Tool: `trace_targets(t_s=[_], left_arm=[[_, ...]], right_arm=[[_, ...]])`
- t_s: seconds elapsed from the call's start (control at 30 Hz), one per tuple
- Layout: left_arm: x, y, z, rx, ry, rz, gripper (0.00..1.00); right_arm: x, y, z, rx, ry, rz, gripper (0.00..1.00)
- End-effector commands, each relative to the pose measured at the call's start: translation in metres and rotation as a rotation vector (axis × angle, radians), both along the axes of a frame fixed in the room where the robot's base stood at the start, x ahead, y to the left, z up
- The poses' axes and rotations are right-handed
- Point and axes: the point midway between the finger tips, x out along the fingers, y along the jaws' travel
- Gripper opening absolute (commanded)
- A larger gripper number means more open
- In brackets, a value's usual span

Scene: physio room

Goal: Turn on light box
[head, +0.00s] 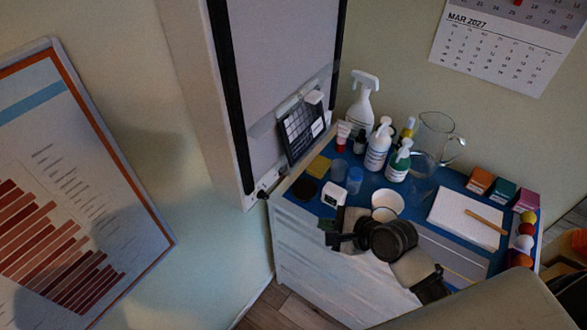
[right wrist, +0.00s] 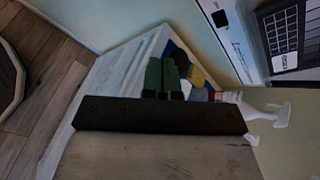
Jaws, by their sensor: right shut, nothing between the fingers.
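The light box (head: 285,60) hangs on the wall at upper middle in the head view, a tall pale panel with black side strips. Its panel looks grey and unlit. Small dark controls (head: 263,192) sit on its bottom edge. A dark film sheet (head: 302,130) is on its lower front; the sheet also shows at upper right in the right wrist view (right wrist: 288,30). My right gripper (head: 328,228) is shut and empty over the cabinet's near left part, below and right of the controls and apart from them. Its fingers show in the right wrist view (right wrist: 161,76). My left gripper is not in view.
The blue-topped cabinet (head: 310,203) below holds a spray bottle (head: 361,98), pump bottles (head: 378,148), a glass jug (head: 432,140), a white pad (head: 466,218), small boxes and balls. A framed chart (head: 70,190) hangs at left. Wall between chart and light box is clear.

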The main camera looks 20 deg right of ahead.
Motion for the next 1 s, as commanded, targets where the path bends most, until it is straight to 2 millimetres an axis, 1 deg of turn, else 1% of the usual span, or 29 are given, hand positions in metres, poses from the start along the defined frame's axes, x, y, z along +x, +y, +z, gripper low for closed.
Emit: trace_targets(t_s=[0.03, 0.2, 0.3, 0.4, 0.57, 0.87, 1.0], left_arm=[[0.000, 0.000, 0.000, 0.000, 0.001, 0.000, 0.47], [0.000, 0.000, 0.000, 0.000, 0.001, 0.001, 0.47], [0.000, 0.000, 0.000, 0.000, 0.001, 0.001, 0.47], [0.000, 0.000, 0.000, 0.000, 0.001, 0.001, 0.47], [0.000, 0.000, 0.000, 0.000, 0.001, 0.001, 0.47], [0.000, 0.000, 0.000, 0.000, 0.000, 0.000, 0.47], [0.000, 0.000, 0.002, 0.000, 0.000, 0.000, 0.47]], right_arm=[[0.010, -0.006, 0.004, 0.099, 0.021, -0.067, 0.00], [0.037, -0.022, 0.016, 0.428, 0.100, -0.265, 0.00], [0.048, -0.031, 0.022, 0.573, 0.135, -0.342, 0.00], [0.055, -0.037, 0.026, 0.670, 0.159, -0.393, 0.00], [0.059, -0.041, 0.029, 0.734, 0.175, -0.424, 0.00], [0.060, -0.041, 0.028, 0.735, 0.176, -0.424, 0.00], [0.066, -0.037, 0.027, 0.736, 0.176, -0.425, 0.00]])
